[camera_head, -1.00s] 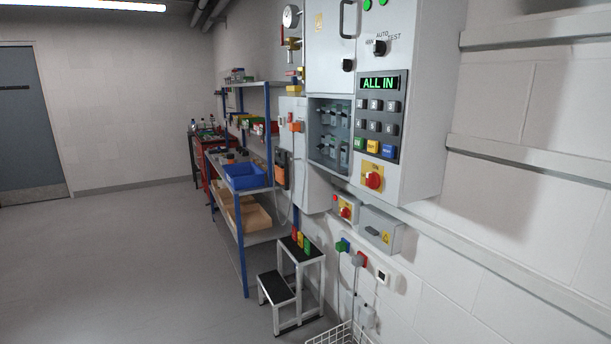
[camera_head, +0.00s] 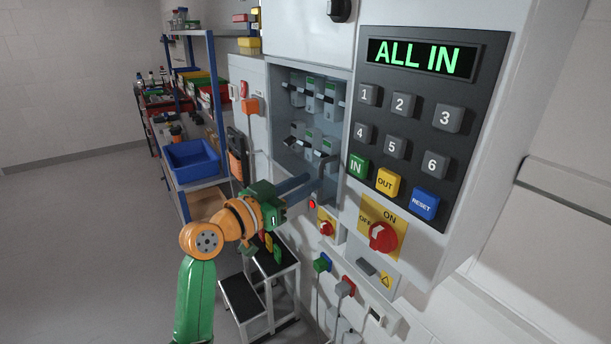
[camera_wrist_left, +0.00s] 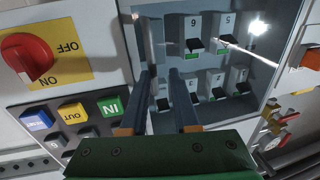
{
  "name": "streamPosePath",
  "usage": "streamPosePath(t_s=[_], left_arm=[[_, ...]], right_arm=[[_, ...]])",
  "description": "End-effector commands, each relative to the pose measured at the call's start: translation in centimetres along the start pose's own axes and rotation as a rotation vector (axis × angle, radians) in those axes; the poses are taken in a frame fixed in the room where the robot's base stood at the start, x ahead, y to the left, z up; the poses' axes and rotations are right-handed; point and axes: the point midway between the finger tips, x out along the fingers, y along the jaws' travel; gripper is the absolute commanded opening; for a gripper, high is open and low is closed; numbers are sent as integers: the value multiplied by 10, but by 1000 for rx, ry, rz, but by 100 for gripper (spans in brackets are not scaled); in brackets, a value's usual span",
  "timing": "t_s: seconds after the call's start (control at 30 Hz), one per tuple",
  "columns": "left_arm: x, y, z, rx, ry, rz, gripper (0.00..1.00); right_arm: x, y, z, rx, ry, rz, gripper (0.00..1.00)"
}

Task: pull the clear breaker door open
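The breaker compartment (camera_head: 345,90) is a grey recess with two rows of breakers, left of the keypad panel. The clear door (camera_head: 307,118) is hard to make out over it; it seems to lie across the front, and its edges are unclear. In the left wrist view a glare spot and a bright streak show over the breakers (camera_wrist_left: 194,47). My left gripper (camera_head: 318,172) reaches up to the compartment's lower right part. Its fingers are apart in the left wrist view (camera_wrist_left: 160,80), with nothing clearly held between them. Whether they touch the door is unclear. My right gripper is out of view.
The keypad panel (camera_head: 487,90) reads ALL IN, with a red rotary switch (camera_head: 383,237) below it. Left are a shelf with a blue bin (camera_head: 192,160) and a step stool (camera_head: 240,300) below my arm. Open floor lies further left.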

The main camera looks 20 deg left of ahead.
Motion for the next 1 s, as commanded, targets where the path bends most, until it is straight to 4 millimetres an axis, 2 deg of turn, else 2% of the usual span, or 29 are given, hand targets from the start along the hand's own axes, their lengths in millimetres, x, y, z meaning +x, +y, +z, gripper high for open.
streamPosePath(t_s=[0.03,0.3,0.4,1.0], left_arm=[[5,2,-6,-2,12,3,27],[8,2,-2,1,7,2,27],[8,2,-2,0,6,3,0],[8,2,1,-1,-1,4,0]], right_arm=[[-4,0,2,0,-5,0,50],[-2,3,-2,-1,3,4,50],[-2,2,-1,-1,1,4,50],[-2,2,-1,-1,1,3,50]])
